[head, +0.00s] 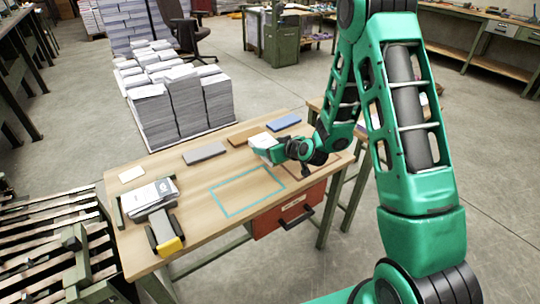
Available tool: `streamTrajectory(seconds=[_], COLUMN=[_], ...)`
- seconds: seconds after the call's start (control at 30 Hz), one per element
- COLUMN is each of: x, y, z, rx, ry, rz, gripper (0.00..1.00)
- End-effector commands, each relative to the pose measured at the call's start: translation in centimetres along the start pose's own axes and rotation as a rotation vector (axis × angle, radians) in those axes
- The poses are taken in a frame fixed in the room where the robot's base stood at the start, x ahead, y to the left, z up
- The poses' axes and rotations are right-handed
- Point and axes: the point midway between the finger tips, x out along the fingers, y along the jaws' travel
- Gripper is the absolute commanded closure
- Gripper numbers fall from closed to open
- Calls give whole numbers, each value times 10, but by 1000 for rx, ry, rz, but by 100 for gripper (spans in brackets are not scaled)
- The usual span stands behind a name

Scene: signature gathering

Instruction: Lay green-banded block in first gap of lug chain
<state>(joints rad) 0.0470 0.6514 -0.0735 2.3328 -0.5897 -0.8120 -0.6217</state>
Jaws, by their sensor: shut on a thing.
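My gripper (266,149) is over the far right part of the wooden table, near the coloured pieces at the back edge. It is shut on a white-topped block (262,140). Its green parts blend with the block's side, so I cannot make out a green band, nor whether the block touches the table. The lug chain (45,240) appears to be the slatted conveyor at the left, apart from my gripper and beyond the table's left edge. Its gaps are too small and partly cut off to tell apart.
On the table (215,225) are a teal outline (222,208), a grey piece (204,152), a brown piece (243,136), a blue piece (284,121), a white card (131,173), a tray with printed sheets (150,195) and a yellow-ended device (169,246). Tall paper stacks (178,115) stand behind.

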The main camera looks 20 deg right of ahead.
Motion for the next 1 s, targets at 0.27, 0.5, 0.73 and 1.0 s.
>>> streamTrajectory(seconds=[0.27,0.5,0.73,1.0], x=[15,28,30,31], y=[10,10,10,10], z=[10,34,38,39], rx=[0,1,0,0], ry=[-1,-1,1,0], rz=[0,1,1,1], gripper=[63,63,63,17])
